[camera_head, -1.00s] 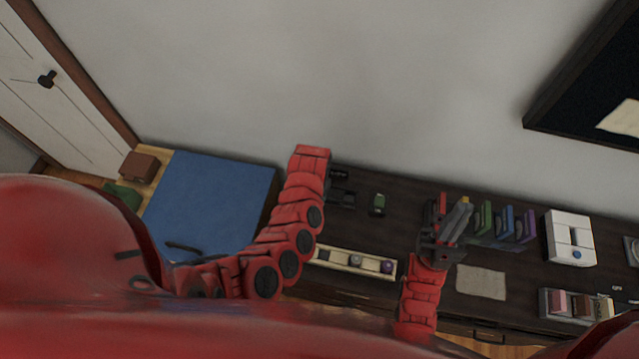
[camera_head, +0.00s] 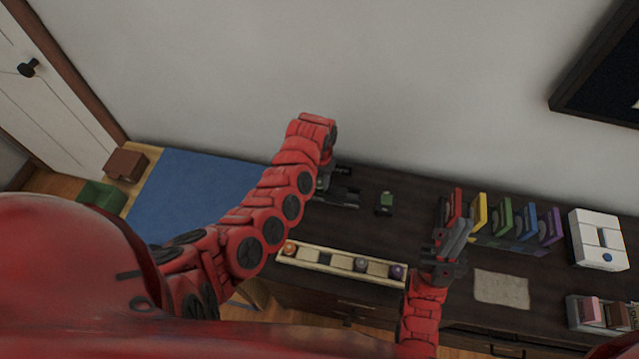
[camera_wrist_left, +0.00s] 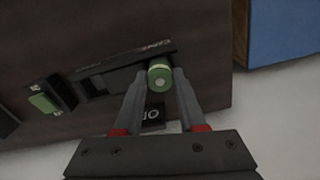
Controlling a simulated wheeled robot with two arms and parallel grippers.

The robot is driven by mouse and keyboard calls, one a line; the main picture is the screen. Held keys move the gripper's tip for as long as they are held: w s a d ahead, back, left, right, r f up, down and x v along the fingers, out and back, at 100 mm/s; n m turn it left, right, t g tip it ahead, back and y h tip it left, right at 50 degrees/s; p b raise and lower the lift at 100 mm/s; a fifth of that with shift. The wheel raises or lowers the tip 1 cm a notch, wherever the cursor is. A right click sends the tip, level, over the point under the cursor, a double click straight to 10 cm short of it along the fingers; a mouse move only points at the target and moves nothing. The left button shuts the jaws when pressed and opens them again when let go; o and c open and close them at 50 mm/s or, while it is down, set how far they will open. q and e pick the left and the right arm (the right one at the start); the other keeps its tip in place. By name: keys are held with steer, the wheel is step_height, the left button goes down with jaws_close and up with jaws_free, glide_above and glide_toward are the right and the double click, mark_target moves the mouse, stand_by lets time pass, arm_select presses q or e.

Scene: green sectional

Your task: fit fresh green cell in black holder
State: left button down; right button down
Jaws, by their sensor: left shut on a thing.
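The fresh green cell (camera_wrist_left: 160,77) is between the fingertips of my left gripper (camera_wrist_left: 158,80), which is shut on it. In the left wrist view its round end faces the camera. The black holder (camera_wrist_left: 105,78) lies on the dark tabletop, just beside and behind the cell; I cannot tell whether they touch. In the head view the holder (camera_head: 340,197) is partly hidden by my left wrist. My right gripper (camera_head: 455,240) hangs over the table at the right, with nothing visibly held; its finger gap is unclear.
A small black block with a green top (camera_head: 384,203) stands right of the holder. A pale tray (camera_head: 306,262) with several coloured cells lies at the front. Coloured upright pieces (camera_head: 503,217), a beige cloth (camera_head: 502,290) and a white box (camera_head: 597,240) are at the right.

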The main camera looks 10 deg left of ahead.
mark_target(320, 182)
arm_select(q)
steer(key=shift+c, duration=2.4)
jaws_free()
steer(key=shift+r, duration=0.4)
step_height(320, 182, up, 12)
steer(key=b, duration=0.1)
steer(key=shift+f, duration=0.25)
